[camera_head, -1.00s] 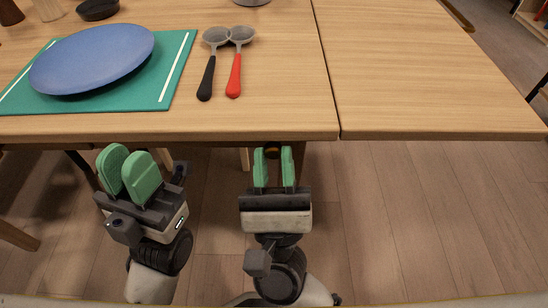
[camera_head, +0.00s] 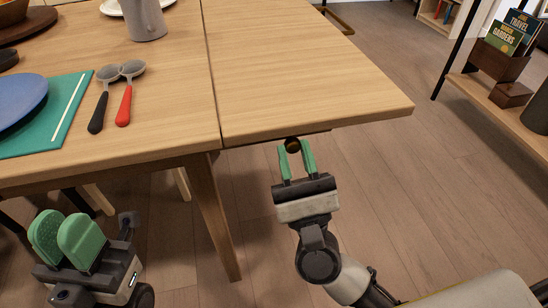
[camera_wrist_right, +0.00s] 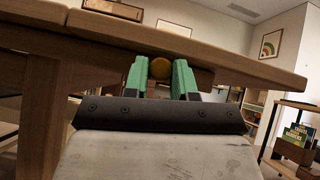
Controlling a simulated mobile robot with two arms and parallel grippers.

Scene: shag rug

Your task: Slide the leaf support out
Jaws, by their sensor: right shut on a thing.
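The leaf support's round brass-coloured knob (camera_head: 292,145) is under the front edge of the table leaf (camera_head: 310,85), right of the seam. The support's dark bar (camera_wrist_right: 203,77) shows partly under the leaf in the right wrist view; most of it is hidden. My right gripper (camera_head: 294,150) is shut on the knob (camera_wrist_right: 159,66), one green finger on each side. My left gripper (camera_head: 66,228) is empty, its green fingers apart, in front of the main tabletop (camera_head: 150,130) at lower left.
A table leg (camera_head: 214,215) stands left of my right gripper. Two spoons (camera_head: 117,95), a green mat (camera_head: 58,125), a blue plate (camera_head: 18,98) and a grey cup (camera_head: 145,18) are on the tabletop. The leaf's top is bare. A shelf (camera_head: 500,100) with books stands at right.

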